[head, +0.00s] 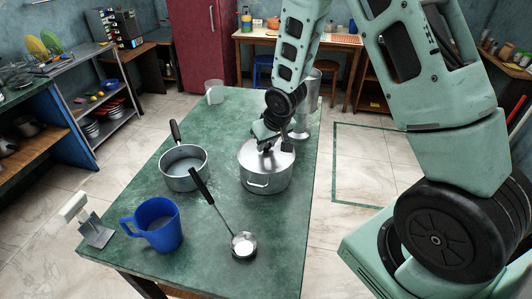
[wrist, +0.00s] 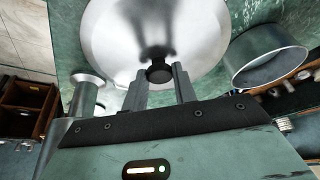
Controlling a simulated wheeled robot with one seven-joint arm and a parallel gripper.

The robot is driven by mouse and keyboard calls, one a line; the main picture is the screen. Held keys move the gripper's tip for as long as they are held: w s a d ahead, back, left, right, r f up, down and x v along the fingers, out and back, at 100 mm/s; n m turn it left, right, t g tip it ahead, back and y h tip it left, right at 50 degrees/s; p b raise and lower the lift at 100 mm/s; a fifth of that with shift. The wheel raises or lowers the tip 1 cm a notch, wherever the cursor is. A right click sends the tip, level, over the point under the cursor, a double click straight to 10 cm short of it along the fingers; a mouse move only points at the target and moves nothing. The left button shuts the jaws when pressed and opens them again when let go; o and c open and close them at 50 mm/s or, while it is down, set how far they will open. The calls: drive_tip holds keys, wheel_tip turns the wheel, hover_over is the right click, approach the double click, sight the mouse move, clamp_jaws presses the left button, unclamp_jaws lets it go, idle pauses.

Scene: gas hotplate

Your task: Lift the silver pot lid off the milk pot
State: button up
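The silver pot lid (head: 254,152) sits on the silver milk pot (head: 268,180), which stands on the green table and has a loop handle on its side. My gripper (wrist: 160,78) has one finger on each side of the knob, and the gap between the fingers looks about as wide as the knob. In the head view my gripper (head: 267,146) is over the lid, and the arm partly hides the knob.
An open saucepan (head: 185,179) with a black handle stands left of the lidded pot. A clear jug (head: 214,91) and a tall metal cylinder (head: 311,90) stand behind.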

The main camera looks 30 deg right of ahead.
sight(267, 146)
drive_tip(key=c, duration=0.4)
wheel_tip(267, 146, up, 13)
drive_tip(key=p, duration=0.3)
idle(0.3)
